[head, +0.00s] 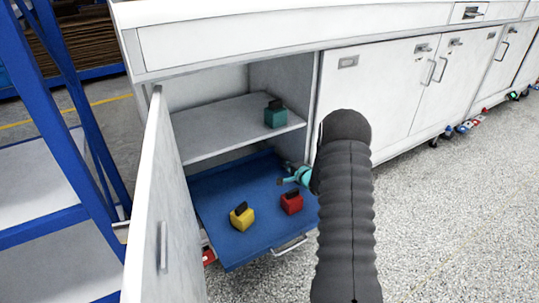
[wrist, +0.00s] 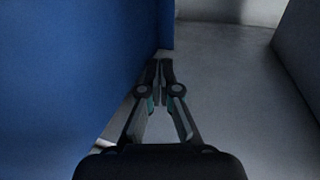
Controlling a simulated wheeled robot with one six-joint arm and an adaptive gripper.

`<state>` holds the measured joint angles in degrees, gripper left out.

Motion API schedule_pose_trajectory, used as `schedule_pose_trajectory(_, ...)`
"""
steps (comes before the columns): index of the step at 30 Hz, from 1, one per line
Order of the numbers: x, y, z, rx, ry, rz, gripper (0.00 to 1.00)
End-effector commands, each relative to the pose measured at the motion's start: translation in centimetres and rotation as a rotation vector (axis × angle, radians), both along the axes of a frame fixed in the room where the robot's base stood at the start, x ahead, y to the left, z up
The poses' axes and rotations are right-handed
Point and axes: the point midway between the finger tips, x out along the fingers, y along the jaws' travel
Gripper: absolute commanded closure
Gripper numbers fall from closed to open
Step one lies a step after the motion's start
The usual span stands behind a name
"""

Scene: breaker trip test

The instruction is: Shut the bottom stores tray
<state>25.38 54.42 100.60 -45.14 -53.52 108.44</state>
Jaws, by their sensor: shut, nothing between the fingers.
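The bottom stores tray (head: 238,238) is blue and stands pulled out of the open white cabinet, with a metal handle (head: 290,246) on its front. A yellow block (head: 242,217) and a red block (head: 291,202) with dark tops sit on it. My gripper (head: 283,182) is by the tray's right rear part, partly hidden by my dark arm. In the wrist view my gripper (wrist: 161,66) is shut and empty, its fingertips close beside a blue surface of the tray (wrist: 75,70). I cannot tell whether they touch it.
The cabinet door (head: 160,205) stands open at the left of the tray. A shelf (head: 215,135) above the tray holds a teal block (head: 275,114). A blue rack (head: 75,110) stands at the left.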

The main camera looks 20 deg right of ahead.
Motion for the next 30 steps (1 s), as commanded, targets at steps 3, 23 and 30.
schedule_pose_trajectory(3, 1.9, 0.5, -0.8, -0.002, -0.001, 0.003, 1.00)
schedule_pose_trajectory(23, 11.4, 2.4, -2.6, -0.002, 0.000, 0.001, 1.00)
schedule_pose_trajectory(30, 12.0, 2.5, -2.5, -0.003, -0.001, 0.001, 1.00)
